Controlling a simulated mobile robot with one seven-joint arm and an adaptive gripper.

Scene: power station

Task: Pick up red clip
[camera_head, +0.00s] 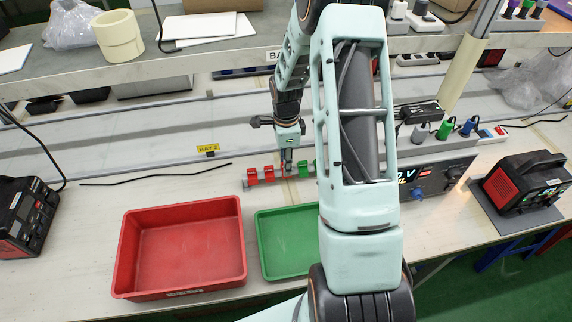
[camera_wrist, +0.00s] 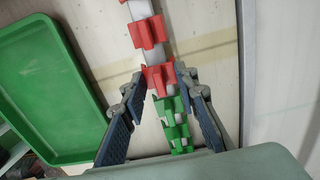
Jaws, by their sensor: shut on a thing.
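A row of clips sits on a pale rail on the bench. In the head view, red clips (camera_head: 252,176) are on its left and a green clip (camera_head: 304,171) is to the right of my gripper (camera_head: 288,166). In the wrist view, my gripper (camera_wrist: 161,80) is shut on a red clip (camera_wrist: 157,77), with one fingertip on each side of it. This clip is still in line with the rail. Another red clip (camera_wrist: 147,33) is just above it, and green clips (camera_wrist: 174,118) are just below. Parts of the rail right of my arm are hidden.
A red tray (camera_head: 128,240) and a green tray (camera_head: 262,250) stand in front of the rail; my arm hides part of the green one. A power unit (camera_head: 432,178) is to the right. A shelf (camera_head: 60,66) runs behind.

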